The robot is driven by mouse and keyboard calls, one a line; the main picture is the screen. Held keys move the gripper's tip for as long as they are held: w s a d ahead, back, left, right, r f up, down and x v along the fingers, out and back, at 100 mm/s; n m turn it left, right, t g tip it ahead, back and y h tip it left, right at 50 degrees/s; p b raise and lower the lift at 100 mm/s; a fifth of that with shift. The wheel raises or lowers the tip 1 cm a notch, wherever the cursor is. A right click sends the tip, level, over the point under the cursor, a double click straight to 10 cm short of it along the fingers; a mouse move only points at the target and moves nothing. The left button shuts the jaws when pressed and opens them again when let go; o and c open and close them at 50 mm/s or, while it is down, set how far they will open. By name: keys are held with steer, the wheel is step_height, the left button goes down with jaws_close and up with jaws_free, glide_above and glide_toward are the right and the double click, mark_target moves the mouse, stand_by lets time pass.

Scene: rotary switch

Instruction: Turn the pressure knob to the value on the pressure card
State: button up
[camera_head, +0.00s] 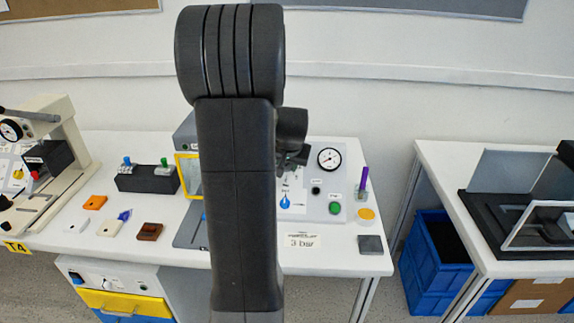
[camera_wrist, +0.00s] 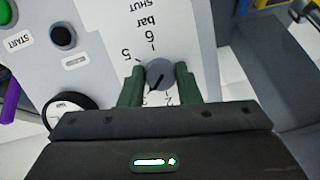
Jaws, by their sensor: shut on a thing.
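The pressure knob (camera_wrist: 160,73) is a round grey knob with a dark pointer line, on a white dial plate marked "bar" and "SHUT". The figures 5 and 6 are readable beside it; the lower figures are partly hidden. The pointer line slants toward the lower left in the wrist view. My gripper (camera_wrist: 161,84) is shut on the knob, one green finger on each side. The pressure card (camera_head: 302,241) reads "3 bar" and lies at the table's front edge in the head view. There my arm hides part of the panel, and the knob cannot be made out.
The panel (camera_head: 300,209) carries a gauge (camera_head: 329,158), a green button (camera_head: 335,208), a black button (camera_head: 316,190) and a blue-handled control (camera_head: 285,201). A purple rod (camera_head: 364,177) stands to its right. Small blocks lie on the table's left. A gap separates the right-hand table (camera_head: 470,160).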

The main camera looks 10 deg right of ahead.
stand_by(0.3)
steer(key=o, duration=0.7)
steer(key=v, duration=1.3)
steer(key=shift+s+r, duration=0.2)
steer(key=shift+r, duration=0.15)
steer(key=x, duration=1.3)
steer(key=shift+w+f, duration=0.2)
steer(key=shift+f, duration=0.15)
